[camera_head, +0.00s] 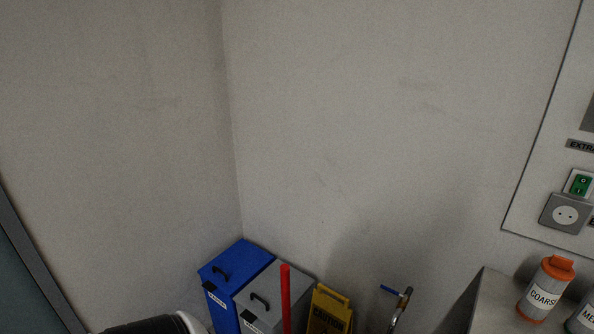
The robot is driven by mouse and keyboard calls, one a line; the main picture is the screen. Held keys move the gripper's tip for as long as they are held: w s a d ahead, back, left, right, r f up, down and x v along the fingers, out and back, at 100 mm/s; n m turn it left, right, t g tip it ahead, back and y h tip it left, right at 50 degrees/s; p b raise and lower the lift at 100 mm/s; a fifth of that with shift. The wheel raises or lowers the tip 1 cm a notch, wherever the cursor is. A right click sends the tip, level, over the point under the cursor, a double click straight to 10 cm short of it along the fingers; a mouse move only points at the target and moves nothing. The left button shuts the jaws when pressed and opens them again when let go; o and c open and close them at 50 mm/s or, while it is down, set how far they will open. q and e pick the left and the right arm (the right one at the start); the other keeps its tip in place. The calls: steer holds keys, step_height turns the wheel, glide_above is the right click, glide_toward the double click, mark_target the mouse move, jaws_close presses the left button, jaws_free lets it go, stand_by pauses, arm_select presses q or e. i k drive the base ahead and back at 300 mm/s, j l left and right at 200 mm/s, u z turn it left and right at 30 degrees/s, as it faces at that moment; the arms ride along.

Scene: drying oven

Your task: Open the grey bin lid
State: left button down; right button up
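The grey bin lid (283,284) shows at the bottom of the head view, lying flat and closed on its bin. A dark handle (260,301) stands on its left part. A red upright bar (285,297) stands in front of the lid in the picture and hides part of it. Neither gripper is in view. A black and white rounded part at the bottom edge, left of the bins, looks like part of my arm.
A blue bin (243,262) with a closed lid stands left of the grey one, against the corner walls. A yellow caution sign (328,310) and a pipe valve (402,300) are to the right. An orange-capped bottle (546,288) stands on a grey surface (499,297) at far right.

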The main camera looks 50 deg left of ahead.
mark_target(272, 289)
steer(key=u, duration=1.9)
steer(key=i+j+z, duration=0.15)
steer(key=j+z, duration=0.2)
steer(key=j, duration=0.4)
steer(key=i+j+z, duration=0.1)
steer(key=j+z, duration=0.25)
steer(key=j, duration=0.4)
